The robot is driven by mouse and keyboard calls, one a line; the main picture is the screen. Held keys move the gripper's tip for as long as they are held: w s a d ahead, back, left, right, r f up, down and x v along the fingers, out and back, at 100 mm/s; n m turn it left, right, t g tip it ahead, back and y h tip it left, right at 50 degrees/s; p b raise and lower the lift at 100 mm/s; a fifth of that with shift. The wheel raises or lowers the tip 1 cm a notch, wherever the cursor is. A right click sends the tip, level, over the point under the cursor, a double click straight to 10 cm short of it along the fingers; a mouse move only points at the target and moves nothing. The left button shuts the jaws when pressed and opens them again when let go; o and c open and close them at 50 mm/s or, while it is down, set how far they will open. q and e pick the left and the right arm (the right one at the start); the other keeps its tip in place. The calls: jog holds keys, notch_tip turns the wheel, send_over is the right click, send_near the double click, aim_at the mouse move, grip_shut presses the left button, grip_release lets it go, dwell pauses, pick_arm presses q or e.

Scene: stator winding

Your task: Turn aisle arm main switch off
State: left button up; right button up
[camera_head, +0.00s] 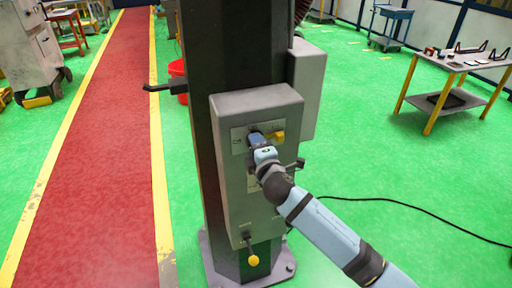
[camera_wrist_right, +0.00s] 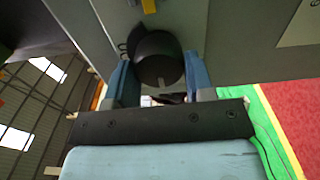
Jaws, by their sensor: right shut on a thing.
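A grey control box (camera_head: 235,195) is mounted on a dark upright column. My right gripper (camera_head: 257,139) is at the upper plate of the box, reaching in from the lower right. In the right wrist view, a black round switch knob (camera_wrist_right: 158,60) with a pale mark at its lower edge sits between the two blue fingers of my right gripper (camera_wrist_right: 158,82). The fingers are shut on the knob. In the head view the knob is mostly hidden by the gripper. A yellow patch (camera_head: 278,136) shows right of the fingers. My left gripper is not in view.
A lever with a yellow ball (camera_head: 253,260) hangs at the box's bottom. A black handle (camera_head: 158,88) sticks out left of the column. A black cable (camera_head: 420,209) lies on the green floor. A table (camera_head: 450,62) stands at the right; a red aisle (camera_head: 100,150) runs left.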

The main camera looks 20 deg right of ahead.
jog(key=o, duration=0.9)
jog(key=s+b, duration=0.1)
jog(key=s, duration=0.6)
jog(key=s+b, duration=0.2)
jog(key=s, duration=0.5)
jog(key=shift+d, duration=0.2)
jog(key=shift+w, duration=0.1)
jog(key=s+f+m+g, duration=0.2)
jog(key=s+f+m, duration=0.3)
jog(key=f, duration=0.5)
jog(key=s+f+m+g+y, duration=0.1)
jog(key=s+f+m+g, duration=0.1)
jog(key=s+f+m, duration=0.3)
jog(key=s+f+m+g+y, duration=0.1)
jog(key=s+f+m+g, duration=0.2)
jog(key=s+f, duration=0.7)
jog(key=shift+s+d+f+m, duration=0.1)
jog(key=shift+d+f+m, duration=0.1)
jog(key=shift+f+m, duration=0.8)
jog(key=shift+s+d+f+m, duration=0.15)
jog(key=shift+f+m, duration=0.25)
jog(key=shift+f, duration=1.1)
